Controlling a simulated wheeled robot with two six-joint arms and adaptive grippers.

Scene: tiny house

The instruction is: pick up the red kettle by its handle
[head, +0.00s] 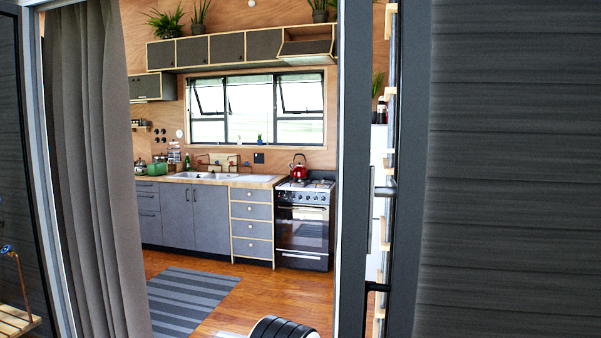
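The red kettle (299,170) stands upright on the stove (304,222) against the far kitchen wall in the head view. Its dark handle arches over the top. It looks small and far off, beyond the doorway. Neither of my grippers shows in the head view, and nothing is seen touching the kettle.
A door frame (354,200) and dark slatted wall (510,170) stand close at right. A grey curtain (100,170) hangs at left. Inside, wooden floor (262,288) with a striped rug (185,303) lies clear before the counter (180,215). A dark ribbed object (283,328) is at bottom centre.

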